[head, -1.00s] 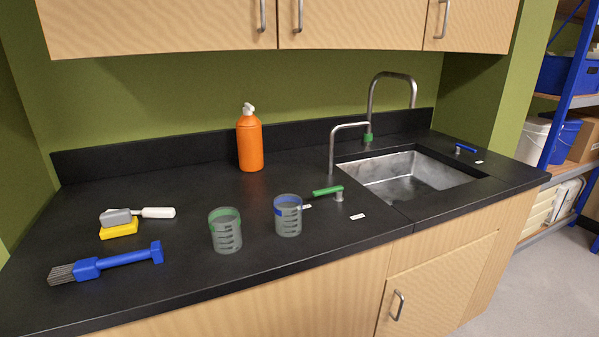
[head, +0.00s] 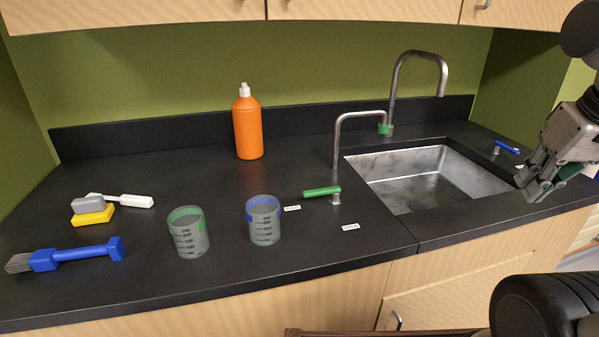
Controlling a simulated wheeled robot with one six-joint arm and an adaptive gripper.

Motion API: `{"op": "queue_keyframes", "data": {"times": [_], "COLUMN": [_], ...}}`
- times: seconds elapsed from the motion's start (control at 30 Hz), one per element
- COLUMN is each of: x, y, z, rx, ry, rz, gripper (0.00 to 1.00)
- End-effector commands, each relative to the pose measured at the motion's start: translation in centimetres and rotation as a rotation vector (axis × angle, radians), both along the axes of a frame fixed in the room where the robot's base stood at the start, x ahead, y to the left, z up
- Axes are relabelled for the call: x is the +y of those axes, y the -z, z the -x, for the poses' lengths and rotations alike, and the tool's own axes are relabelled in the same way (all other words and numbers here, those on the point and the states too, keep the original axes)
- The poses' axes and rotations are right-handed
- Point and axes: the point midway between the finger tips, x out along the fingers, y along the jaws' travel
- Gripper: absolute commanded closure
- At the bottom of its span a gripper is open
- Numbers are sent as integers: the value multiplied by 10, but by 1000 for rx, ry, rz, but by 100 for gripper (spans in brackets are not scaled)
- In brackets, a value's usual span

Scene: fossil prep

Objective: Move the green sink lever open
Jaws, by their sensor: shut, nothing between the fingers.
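The green sink lever (head: 321,191) lies level on a short metal post on the black counter, left of the sink (head: 425,180). Its handle points left, away from the basin. A small label lies on the counter at each side of it. My gripper (head: 529,192) is at the right, above the sink's right front corner, shut and empty. It is well apart from the green lever. A blue lever (head: 507,147) stands on the counter right of the sink.
A blue-banded beaker (head: 263,222) stands just left of the green lever, with a green-banded beaker (head: 188,233) further left.

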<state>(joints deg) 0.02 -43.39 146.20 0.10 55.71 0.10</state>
Motion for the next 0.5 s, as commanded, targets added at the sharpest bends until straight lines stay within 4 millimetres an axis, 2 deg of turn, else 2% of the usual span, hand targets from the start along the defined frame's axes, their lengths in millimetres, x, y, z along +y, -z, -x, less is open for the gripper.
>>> {"op": "queue_keyframes", "data": {"times": [0.33,0.43,0.5], "x": [1,8,21], "y": [-1,-5,-11], "z": [-2,-20,-46], "rx": [1,10,18], "ry": [-2,-19,-40], "rz": [0,0,2], "gripper": [100,100,100]}}
